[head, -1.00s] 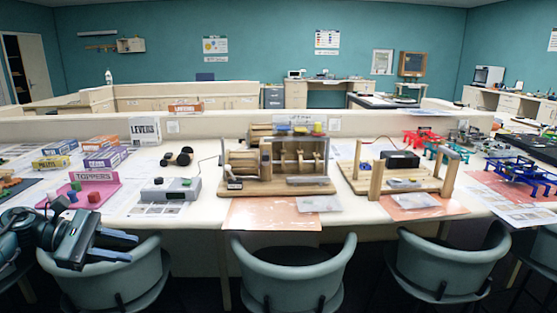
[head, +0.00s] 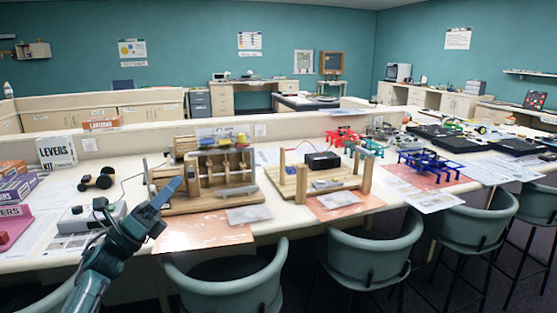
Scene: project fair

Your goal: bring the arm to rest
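My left gripper (head: 166,194) is in the lower left of the head view, with its arm rising from the bottom edge. It is seen from the side, so the fingers overlap and their gap cannot be made out. It shows in front of the wooden machine model (head: 205,185) and the grey control box (head: 88,217). I see nothing held in it. My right gripper is not in view.

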